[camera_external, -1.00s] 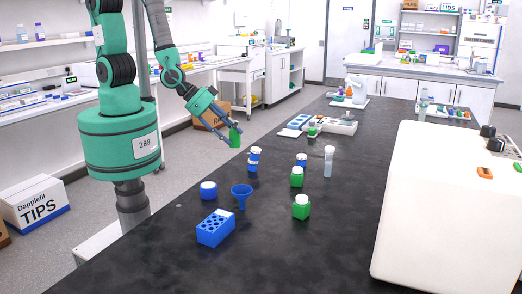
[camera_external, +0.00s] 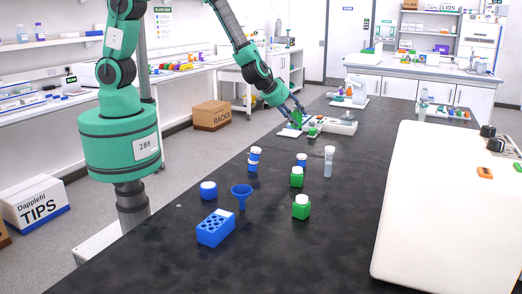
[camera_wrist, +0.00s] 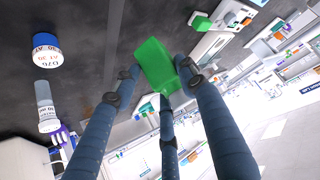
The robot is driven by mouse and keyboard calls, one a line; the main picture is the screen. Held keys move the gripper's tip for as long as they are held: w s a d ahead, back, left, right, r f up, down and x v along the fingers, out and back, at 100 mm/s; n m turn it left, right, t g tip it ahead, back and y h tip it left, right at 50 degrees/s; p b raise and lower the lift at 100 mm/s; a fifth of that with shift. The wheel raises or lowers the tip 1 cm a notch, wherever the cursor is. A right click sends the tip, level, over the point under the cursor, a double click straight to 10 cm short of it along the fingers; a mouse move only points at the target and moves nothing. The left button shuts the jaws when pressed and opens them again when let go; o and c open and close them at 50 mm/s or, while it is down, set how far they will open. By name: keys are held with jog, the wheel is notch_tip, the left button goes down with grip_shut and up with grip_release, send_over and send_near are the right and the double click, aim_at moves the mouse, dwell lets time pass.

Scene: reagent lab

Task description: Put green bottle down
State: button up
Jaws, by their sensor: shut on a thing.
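My gripper (camera_external: 295,112) has slim blue-grey fingers and is shut on a green bottle (camera_external: 297,120). In the external view it is over the far left part of the dark bench, close to a white tray-like item; I cannot tell whether the bottle touches anything below. In the wrist view the green bottle (camera_wrist: 158,66) sits between the fingertips, its lower part partly hidden by them. Other green bottles with white caps stand on the bench, one in front (camera_external: 301,208) and one further back (camera_external: 297,178).
Near the gripper are a white device (camera_external: 340,127) and a small green-and-white item (camera_external: 312,132). Blue-and-white bottles (camera_external: 254,157), a clear tube (camera_external: 328,165), a blue funnel (camera_external: 241,195), a blue jar (camera_external: 208,191) and a blue rack (camera_external: 214,229) stand nearer. The bench's right middle is clear.

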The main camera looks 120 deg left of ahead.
jog(key=a+f+n+g, duration=0.1)
jog(key=a+n, duration=0.1)
jog(key=a, duration=0.9)
jog(key=shift+y, duration=0.4)
jog(key=shift+w+a+f, duration=0.1)
jog(key=shift+w+f, duration=0.1)
jog(key=shift+f, duration=1.05)
jog(key=shift+w+a+f, duration=0.1)
jog(key=shift+w+f, duration=0.1)
jog(key=shift+f, duration=1.05)
jog(key=shift+d, duration=0.1)
jog(key=shift+w, duration=0.1)
jog(key=w+a, duration=0.3)
jog(key=w, duration=0.1)
jog(key=w+a+f, duration=0.1)
jog(key=w+a, duration=0.2)
jog(key=w, duration=0.1)
jog(key=w+a+b, duration=0.1)
jog(key=w+a, duration=0.1)
jog(key=w, duration=0.3)
jog(key=shift+w+a+f, duration=0.1)
jog(key=shift+a+f, duration=0.15)
jog(key=shift+a, duration=0.15)
jog(key=shift+f+b, duration=0.75)
jog(key=shift+f, duration=1)
